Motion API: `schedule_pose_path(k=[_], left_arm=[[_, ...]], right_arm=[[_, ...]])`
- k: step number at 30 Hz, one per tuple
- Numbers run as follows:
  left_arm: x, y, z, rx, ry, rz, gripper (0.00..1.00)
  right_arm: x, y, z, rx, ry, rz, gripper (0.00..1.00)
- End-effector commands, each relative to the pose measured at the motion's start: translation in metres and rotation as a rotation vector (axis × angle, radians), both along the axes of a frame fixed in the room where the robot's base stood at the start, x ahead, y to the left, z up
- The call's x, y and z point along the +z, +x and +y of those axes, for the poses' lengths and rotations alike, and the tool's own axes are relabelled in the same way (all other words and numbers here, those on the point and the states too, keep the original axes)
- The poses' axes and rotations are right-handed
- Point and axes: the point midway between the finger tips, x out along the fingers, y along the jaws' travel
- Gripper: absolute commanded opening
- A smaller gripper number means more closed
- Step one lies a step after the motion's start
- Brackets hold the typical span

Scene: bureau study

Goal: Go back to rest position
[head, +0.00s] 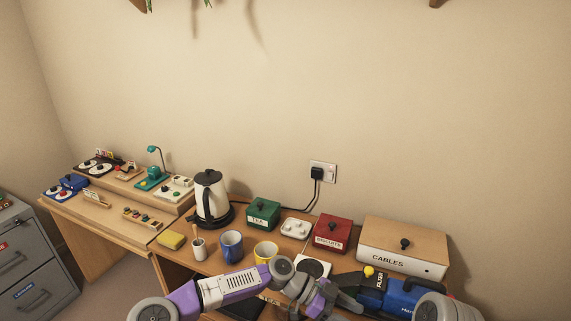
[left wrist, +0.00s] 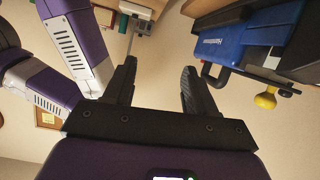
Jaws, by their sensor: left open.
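My left arm comes in from the left in the head view, purple and white, across the front of the desk. Its gripper (head: 343,299) is partly hidden among its own links. In the left wrist view the left gripper (left wrist: 157,75) is open, with nothing between its two dark fingers. A blue and black device (head: 402,297) with a yellow knob is just right of it; it also shows at upper right in the left wrist view (left wrist: 243,38), apart from the fingers. My right gripper is not visible; only a grey rounded arm part shows at lower right.
A grey cabinet (head: 33,262) stands left.

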Motion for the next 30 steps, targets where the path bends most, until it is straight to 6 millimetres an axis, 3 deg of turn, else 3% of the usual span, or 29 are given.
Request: schedule_pose_path(k=[5,11,14,19,24,27,30], left_arm=[[-0.056,-0.015,0.003,0.136,0.167,0.158,0.56],[-0.129,-0.04,0.027,0.354,0.377,0.368,0.56],[-0.176,-0.059,0.055,0.524,0.508,0.507,0.56],[-0.252,-0.107,0.138,0.951,0.728,0.791,0.56],[-0.284,-0.15,0.216,1.345,0.828,0.998,0.56],[-0.289,-0.167,0.243,1.492,0.843,1.065,0.56],[-0.29,-0.174,0.255,1.565,0.844,1.096,0.56]], right_arm=[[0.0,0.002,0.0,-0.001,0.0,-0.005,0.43],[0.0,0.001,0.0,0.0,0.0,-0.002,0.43],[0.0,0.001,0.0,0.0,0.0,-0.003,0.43],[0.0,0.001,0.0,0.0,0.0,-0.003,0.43],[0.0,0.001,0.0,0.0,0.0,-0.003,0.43],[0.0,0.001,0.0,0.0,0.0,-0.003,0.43],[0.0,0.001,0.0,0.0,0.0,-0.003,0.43]])
